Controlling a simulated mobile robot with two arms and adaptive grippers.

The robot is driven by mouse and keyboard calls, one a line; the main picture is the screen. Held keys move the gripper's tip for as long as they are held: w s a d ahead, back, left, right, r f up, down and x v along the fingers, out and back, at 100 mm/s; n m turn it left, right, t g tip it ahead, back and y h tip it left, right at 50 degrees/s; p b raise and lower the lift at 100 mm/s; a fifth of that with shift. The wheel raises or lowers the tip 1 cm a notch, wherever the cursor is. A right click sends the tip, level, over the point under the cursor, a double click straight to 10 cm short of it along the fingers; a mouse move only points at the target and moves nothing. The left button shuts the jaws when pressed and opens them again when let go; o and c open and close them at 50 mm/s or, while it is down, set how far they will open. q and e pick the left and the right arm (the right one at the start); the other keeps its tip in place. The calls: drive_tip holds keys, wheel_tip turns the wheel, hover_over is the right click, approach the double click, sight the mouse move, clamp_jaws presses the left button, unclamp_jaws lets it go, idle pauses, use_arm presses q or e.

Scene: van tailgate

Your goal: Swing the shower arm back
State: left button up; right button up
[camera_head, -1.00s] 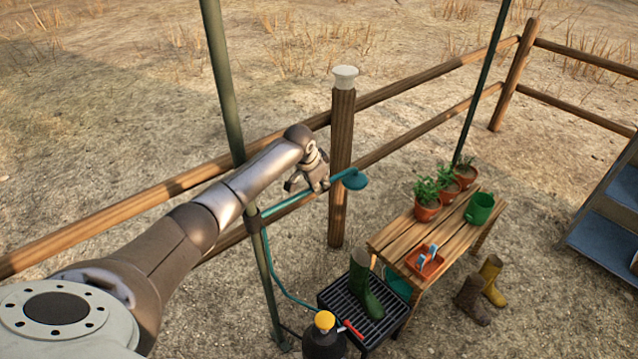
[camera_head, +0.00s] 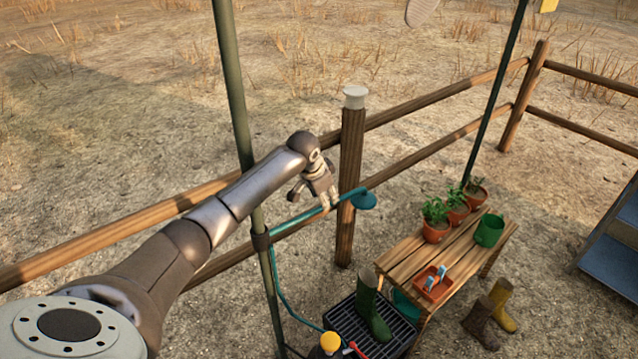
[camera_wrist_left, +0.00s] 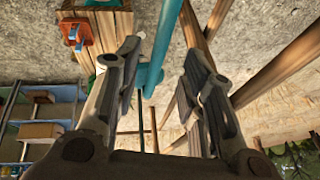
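The teal shower arm (camera_head: 290,222) sticks out from the green pole (camera_head: 262,240) and ends in a teal shower head (camera_head: 365,201). My left gripper (camera_head: 315,198) is at the outer part of the arm, close to the head. In the left wrist view its two fingers (camera_wrist_left: 163,55) are spread apart. The teal pipe (camera_wrist_left: 168,30) shows between them, closer to the left finger; I cannot tell whether they touch it. A teal hose (camera_head: 280,290) hangs down beside the pole. My right gripper is not in view.
A wooden post (camera_head: 350,185) with a pale cap stands just behind the shower head, along a rail fence (camera_head: 420,115). A bench (camera_head: 415,255) with potted plants is at right. A green boot (camera_head: 372,312) stands on a black grate (camera_head: 345,318).

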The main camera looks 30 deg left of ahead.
use_arm(q)
drive_tip(key=v, duration=0.7)
drive_tip(key=shift+d, duration=0.1)
